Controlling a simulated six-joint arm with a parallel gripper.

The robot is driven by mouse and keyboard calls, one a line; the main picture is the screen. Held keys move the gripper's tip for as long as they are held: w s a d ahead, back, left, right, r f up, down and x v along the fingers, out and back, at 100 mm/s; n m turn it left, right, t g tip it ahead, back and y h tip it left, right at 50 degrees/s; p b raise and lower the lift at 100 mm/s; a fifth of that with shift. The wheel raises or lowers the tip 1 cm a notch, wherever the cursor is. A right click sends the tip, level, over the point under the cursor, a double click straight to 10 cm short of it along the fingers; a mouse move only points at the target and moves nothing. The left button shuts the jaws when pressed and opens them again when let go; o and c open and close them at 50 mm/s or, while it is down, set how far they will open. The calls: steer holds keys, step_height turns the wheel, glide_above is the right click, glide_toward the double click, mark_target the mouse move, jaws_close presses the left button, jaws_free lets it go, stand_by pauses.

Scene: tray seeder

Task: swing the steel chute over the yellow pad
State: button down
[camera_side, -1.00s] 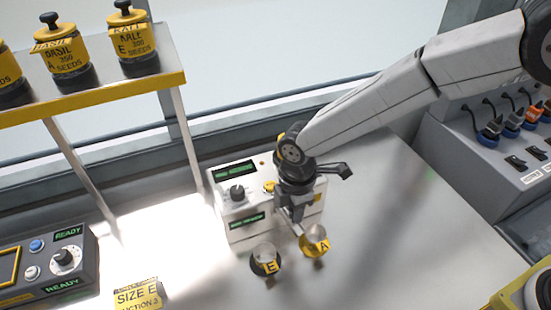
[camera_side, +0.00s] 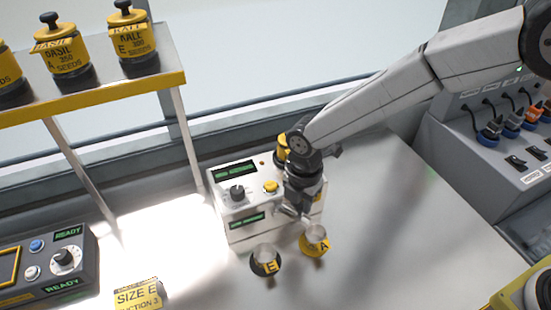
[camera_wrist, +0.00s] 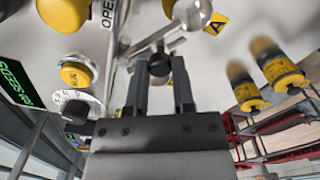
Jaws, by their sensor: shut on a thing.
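The steel chute (camera_wrist: 150,42) is a thin bright piece at the front of the seeder, seen in the wrist view just ahead of my fingers. My gripper (camera_wrist: 160,68) is shut on its dark round knob (camera_wrist: 159,62), one finger on each side. In the side view my gripper (camera_side: 297,205) is low at the seeder's front right and hides most of the chute. The yellow pad (camera_side: 316,247), marked A, holds a steel cup (camera_side: 317,232) in front of the seeder. In the wrist view the chute reaches toward this cup (camera_wrist: 191,13); I cannot tell whether its mouth is over it.
The white seeder (camera_side: 237,205) has a black dial and yellow button (camera_side: 270,187). A jar shelf (camera_side: 100,92) is at left. The bench (camera_side: 390,230) is clear at right.

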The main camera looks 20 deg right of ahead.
mark_target(301, 204)
steer(key=shift+c, duration=2.2)
jaws_free()
steer(key=shift+r, duration=3.95)
steer(key=shift+d, duration=0.1)
steer(key=s+d+m+t, duration=0.1)
steer(key=s+d+m, duration=0.5)
steer(key=d+m, duration=0.6)
steer(key=s+d+m+t, duration=0.1)
steer(key=s+d+m, duration=0.4)
steer(key=d+m, duration=0.6)
steer(key=shift+s+d+f+m+t, duration=0.3)
steer(key=shift+s+d+f+m, duration=0.1)
steer(key=shift+d, duration=0.85)
